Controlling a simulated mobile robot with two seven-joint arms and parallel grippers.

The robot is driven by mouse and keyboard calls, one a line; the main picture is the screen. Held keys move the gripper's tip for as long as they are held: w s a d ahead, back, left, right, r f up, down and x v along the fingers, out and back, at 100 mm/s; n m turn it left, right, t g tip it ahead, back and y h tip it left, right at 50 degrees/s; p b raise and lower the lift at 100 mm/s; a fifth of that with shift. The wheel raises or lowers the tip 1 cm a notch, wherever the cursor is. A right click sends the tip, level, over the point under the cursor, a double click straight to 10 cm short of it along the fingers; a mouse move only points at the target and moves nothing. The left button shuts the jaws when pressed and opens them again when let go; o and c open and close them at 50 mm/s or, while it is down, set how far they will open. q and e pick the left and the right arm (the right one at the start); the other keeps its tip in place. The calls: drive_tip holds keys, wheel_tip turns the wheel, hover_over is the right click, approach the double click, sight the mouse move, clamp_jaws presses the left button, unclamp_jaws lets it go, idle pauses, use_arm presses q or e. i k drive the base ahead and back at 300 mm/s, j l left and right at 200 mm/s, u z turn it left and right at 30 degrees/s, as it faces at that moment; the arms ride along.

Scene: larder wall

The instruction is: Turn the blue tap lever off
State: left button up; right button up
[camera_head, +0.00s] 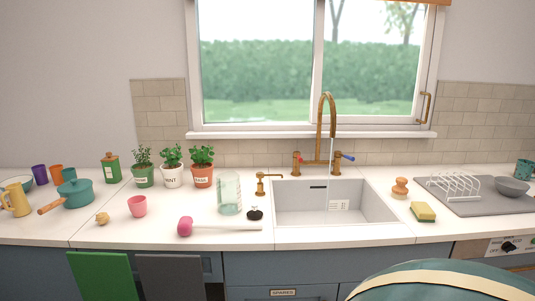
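The blue tap lever (348,157) is on the right side of the brass tap (327,110) behind the sink, pointing out to the right. A red lever (297,157) is on the tap's left side. A thin pale stream, which looks like running water, drops from the curved spout toward the white sink (290,201). Neither of my grippers shows in the head view, and nothing touches the tap.
A brass dispenser (261,184), glass jar (229,192) and pink-headed tool (186,227) are left of the sink. A wooden brush (400,187), sponge (423,211) and grey drainer (460,203) are right. A rounded teal object (440,284) fills the lower right foreground.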

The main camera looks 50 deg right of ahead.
sight(337, 153)
drive_tip(key=k+z, duration=0.1)
drive_tip(key=z, duration=2)
drive_tip(key=i+l+u, duration=0.45)
drive_tip(key=k, duration=0.1)
